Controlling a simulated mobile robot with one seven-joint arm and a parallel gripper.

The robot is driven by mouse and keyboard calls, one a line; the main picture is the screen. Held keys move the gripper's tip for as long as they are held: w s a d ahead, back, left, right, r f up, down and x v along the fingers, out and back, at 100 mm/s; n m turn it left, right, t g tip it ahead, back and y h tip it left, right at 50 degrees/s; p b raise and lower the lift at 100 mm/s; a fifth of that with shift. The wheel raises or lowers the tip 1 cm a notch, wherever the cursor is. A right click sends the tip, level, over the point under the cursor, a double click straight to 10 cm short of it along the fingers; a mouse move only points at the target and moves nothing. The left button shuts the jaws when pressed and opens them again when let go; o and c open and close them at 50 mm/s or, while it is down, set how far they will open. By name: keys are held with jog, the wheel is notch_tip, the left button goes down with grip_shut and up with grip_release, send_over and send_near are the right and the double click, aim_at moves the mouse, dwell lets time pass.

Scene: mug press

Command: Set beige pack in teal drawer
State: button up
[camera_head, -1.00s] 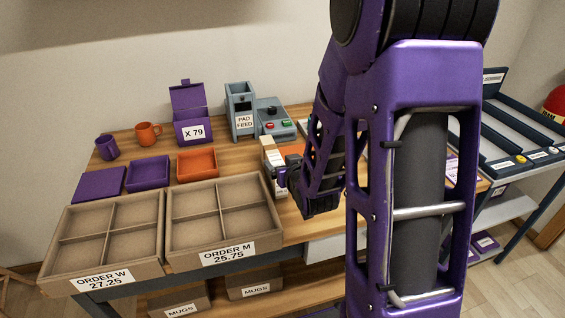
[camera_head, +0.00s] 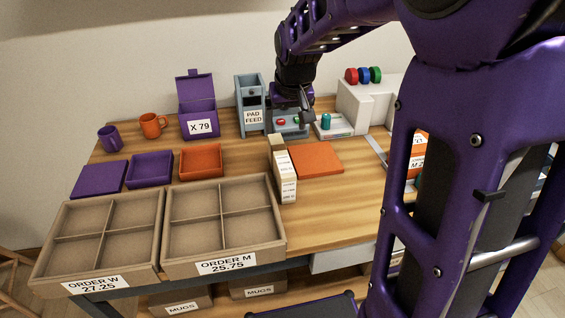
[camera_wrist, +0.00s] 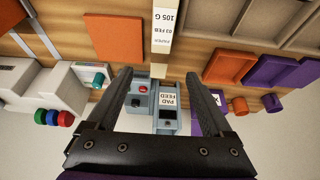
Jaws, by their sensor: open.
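The beige pack (camera_head: 285,176) is a tall, narrow stack with printed white labels, standing upright on the wooden table beside an orange pad. In the wrist view the pack (camera_wrist: 162,28) shows at the top centre, beyond my fingertips and apart from them. My gripper (camera_head: 296,108) is raised towards the back of the table, near the button panel. In the wrist view my gripper (camera_wrist: 159,76) is open with nothing between its fingers. A blue-grey box marked PAD FEED (camera_head: 252,117) stands at the back; I cannot tell whether it is the teal drawer.
Divided cardboard trays marked ORDER W (camera_head: 107,236) and ORDER M (camera_head: 224,222) line the front left. The orange pad (camera_head: 316,159) lies right of the pack. Behind the trays are an orange tray (camera_head: 201,161), purple trays, mugs and a purple box (camera_head: 198,121). Front-right wood is clear.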

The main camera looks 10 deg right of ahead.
aim_at(280, 159)
jog(key=b+x, duration=0.3)
jog(key=x, duration=1.4)
jog(key=shift+s+f, duration=0.15)
jog(key=shift+f, duration=0.05)
grip_shut()
